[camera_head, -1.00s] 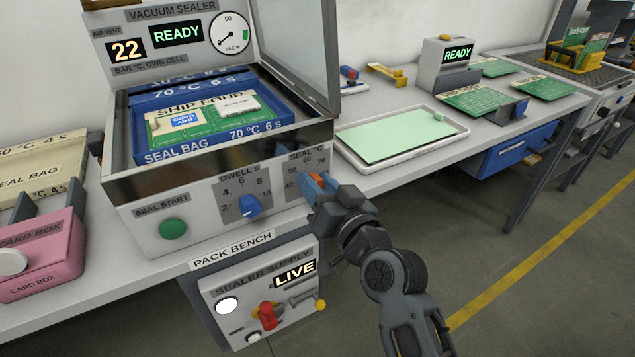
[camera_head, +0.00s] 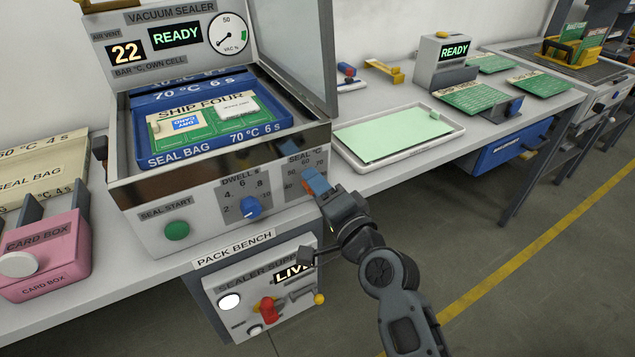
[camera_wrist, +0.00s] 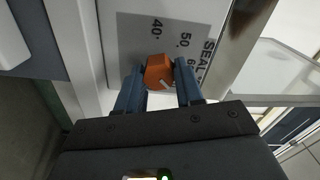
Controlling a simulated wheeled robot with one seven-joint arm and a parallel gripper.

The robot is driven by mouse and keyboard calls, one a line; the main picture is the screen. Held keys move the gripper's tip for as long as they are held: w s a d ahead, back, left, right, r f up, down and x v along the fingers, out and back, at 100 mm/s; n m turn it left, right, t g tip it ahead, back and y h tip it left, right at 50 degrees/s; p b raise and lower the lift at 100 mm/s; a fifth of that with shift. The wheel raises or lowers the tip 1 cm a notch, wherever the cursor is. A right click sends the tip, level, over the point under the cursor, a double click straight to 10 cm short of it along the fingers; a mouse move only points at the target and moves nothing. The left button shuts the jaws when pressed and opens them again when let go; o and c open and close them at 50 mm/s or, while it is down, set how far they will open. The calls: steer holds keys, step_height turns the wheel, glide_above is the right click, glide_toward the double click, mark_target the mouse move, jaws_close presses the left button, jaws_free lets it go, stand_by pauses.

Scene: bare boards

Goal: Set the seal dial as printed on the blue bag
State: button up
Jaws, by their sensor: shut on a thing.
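My gripper (camera_head: 316,182) is at the sealer's front panel, its two blue fingers shut on the orange seal dial (camera_wrist: 159,70), one on each side. In the wrist view, the dial's white mark points to the lower right. The numbers 40 and 50 show beside it, part of 60 shows, and the higher ones are hidden by a finger, so the exact setting cannot be read. The blue seal bag (camera_head: 180,161) lies in the vacuum sealer (camera_head: 160,237) and is printed "70 °C 6 s".
The blue dwell dial (camera_head: 250,207) and green seal start button (camera_head: 177,230) are left of my gripper. The supply box (camera_head: 240,318) with a red switch hangs below. A pale green mat in a white tray (camera_head: 458,132) lies right. The sealer lid is open.

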steer(key=shift+f+m, duration=0.1)
steer(key=shift+m, duration=0.5)
steer(key=o, duration=1)
steer(key=shift+c, duration=0.2)
steer(key=shift+s, duration=0.1)
steer(key=v, duration=0.7)
steer(key=shift+s+d, duration=0.25)
